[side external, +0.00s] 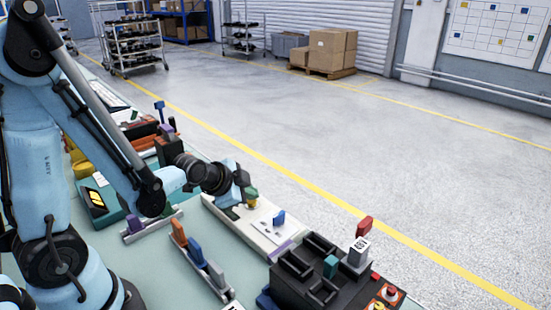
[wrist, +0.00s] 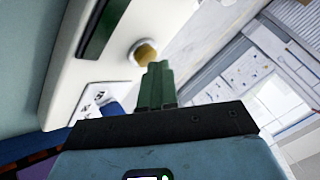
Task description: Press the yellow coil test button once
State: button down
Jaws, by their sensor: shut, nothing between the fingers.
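The yellow button (wrist: 145,54) sits in a pale collar on a white panel in the wrist view. In the side external view, the yellow button (side external: 252,206) shows just below my fingertips. The white panel (side external: 258,231) lies along the bench edge and also carries a blue lever (side external: 278,217). My gripper (side external: 251,193) has green fingers, shut together and empty. In the wrist view, the fingertips (wrist: 158,66) appear right beside the button, slightly lower right of it. I cannot tell whether they touch it.
A dark tray (side external: 290,283) with compartments stands at the front right of the bench. A rail with orange, blue and grey levers (side external: 196,256) lies left of the panel. A teal box (side external: 97,203) is further left. Bare floor lies beyond the bench.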

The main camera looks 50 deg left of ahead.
dwell(0.3)
jog(key=shift+r, duration=0.9)
jog(key=shift+r, duration=2.5)
jog(key=s+d+r+n+g+h, duration=0.1)
jog(key=s+d+r+n+g, duration=0.1)
jog(key=s+d+n, duration=0.3)
jog(key=s+n, duration=0.2)
jog(key=s, duration=0.2)
jog(key=shift+r+n, duration=0.25)
jog(key=shift+n, duration=0.15)
